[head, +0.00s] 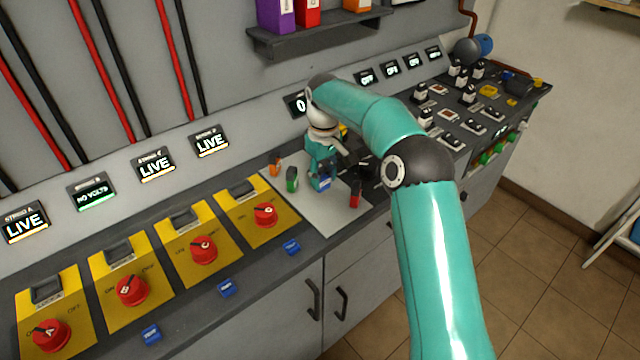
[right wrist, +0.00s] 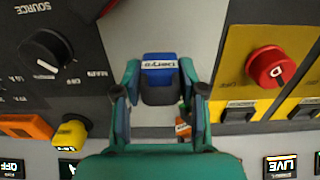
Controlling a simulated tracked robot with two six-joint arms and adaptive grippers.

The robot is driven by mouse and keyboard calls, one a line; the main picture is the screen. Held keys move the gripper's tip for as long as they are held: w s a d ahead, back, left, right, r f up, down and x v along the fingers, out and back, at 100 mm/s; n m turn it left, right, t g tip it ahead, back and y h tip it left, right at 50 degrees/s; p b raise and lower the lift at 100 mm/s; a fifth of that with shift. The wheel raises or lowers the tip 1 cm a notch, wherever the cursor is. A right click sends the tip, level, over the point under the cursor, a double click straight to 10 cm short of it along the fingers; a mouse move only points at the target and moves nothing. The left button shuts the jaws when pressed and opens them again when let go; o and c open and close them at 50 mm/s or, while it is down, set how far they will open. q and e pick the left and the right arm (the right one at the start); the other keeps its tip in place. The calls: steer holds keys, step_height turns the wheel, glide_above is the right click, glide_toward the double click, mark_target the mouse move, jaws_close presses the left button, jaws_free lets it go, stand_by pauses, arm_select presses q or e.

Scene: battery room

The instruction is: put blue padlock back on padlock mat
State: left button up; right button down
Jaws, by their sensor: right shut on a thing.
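My right gripper (head: 322,168) reaches down over the padlock mat (head: 322,222), a pale grey sheet on the bench. It is shut on the blue padlock (head: 321,185). In the right wrist view the blue padlock (right wrist: 159,72) sits between the two fingers, with a white name label across it. The pale mat (right wrist: 205,22) shows beyond it. I cannot tell whether the padlock touches the mat. My left gripper is not in view.
An orange padlock (head: 276,168) and a green padlock (head: 292,180) stand left of the gripper; a red one (head: 355,196) stands right. Yellow switch plates with red knobs (head: 265,215) lie left. Small blue pieces (head: 291,248) lie along the front edge. The mat's front part is clear.

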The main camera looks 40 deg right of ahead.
mark_target(323, 169)
steer(key=shift+f, duration=1)
steer(key=shift+f, duration=0.15)
steer(key=c, duration=0.7)
jaws_free()
steer(key=shift+o, duration=0.2)
step_height(323, 169, up, 12)
steer(key=shift+r+p, duration=0.15)
steer(key=shift+p, duration=0.9)
